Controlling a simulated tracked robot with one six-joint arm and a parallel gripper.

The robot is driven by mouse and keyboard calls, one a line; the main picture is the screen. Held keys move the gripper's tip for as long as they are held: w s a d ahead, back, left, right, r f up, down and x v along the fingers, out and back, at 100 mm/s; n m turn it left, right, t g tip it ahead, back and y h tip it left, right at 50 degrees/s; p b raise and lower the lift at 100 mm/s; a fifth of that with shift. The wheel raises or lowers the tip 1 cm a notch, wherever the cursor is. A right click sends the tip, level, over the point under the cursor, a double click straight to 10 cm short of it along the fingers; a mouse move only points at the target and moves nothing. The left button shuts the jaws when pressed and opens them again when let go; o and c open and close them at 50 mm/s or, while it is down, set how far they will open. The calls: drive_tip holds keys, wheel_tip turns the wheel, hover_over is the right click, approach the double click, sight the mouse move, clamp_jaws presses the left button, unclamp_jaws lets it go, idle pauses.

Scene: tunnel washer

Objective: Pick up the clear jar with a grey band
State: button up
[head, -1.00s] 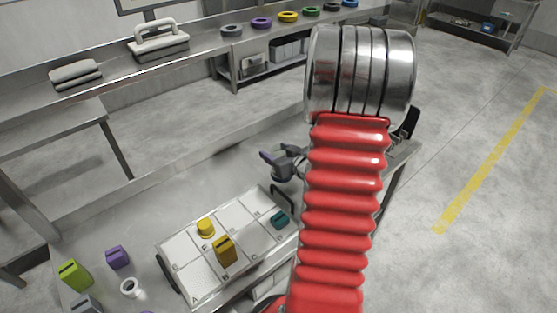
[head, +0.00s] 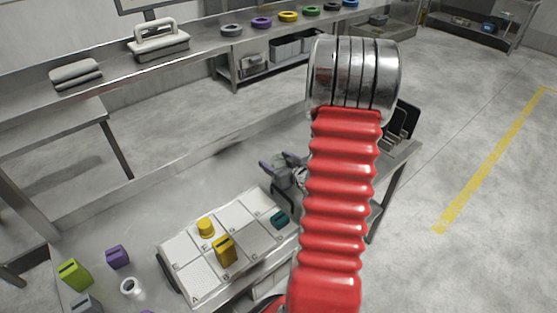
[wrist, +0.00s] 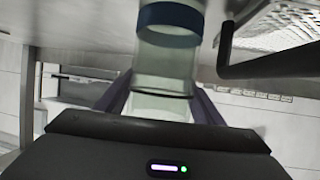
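In the wrist view a clear jar (wrist: 165,68) with a dark blue-looking band (wrist: 170,16) stands in front of my gripper (wrist: 165,85). Its clear lower part lies in line with the gap between my two purple-grey fingers, one on each side. I cannot tell whether they touch it. In the head view my gripper (head: 279,162) has its fingers spread, above the steel table beyond the lettered tray. My red arm hides much of that area, and I cannot make out the jar between the fingers there.
The lettered tray (head: 188,243) holds a yellow cylinder (head: 206,226), a mustard block (head: 224,250) and a teal block (head: 280,220). A green block (head: 74,274), a purple block (head: 117,257) and a white ringed piece (head: 130,287) stand left of it. A dark bar (wrist: 265,67) is near the jar.

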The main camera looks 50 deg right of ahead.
drive_tip(key=shift+o, duration=1.1)
drive_tip(key=shift+r, duration=0.15)
drive_tip(key=v, duration=1.1)
drive_tip(key=shift+s+r, duration=0.25)
drive_tip(key=shift+s, duration=0.05)
drive_tip(key=shift+d, duration=0.15)
